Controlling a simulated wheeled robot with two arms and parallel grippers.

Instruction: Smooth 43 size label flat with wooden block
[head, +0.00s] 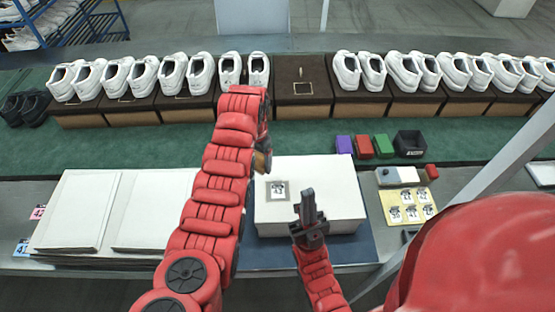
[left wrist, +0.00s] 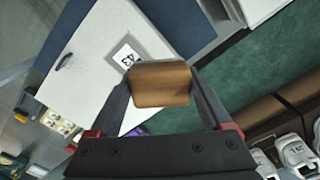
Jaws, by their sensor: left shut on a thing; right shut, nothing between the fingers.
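The 43 size label (head: 278,190) is a white tag on a grey patch on top of a white shoe box (head: 335,180). It also shows in the left wrist view (left wrist: 126,57) with the number 43 readable. My left gripper (head: 262,160) is at the box's back left corner, partly hidden by my arm. It is shut on the wooden block (left wrist: 160,83), which is brown and beside the label in the wrist view. I cannot tell whether the block touches the box. My right gripper (head: 308,208) is shut and empty, over the front of the box.
A sheet of several size labels (head: 408,206) lies right of the box. Two white lids (head: 80,210) lie at left. Purple, red and green blocks (head: 363,147) and a black bin (head: 410,143) stand behind. White shoes on brown boxes (head: 290,88) line the back.

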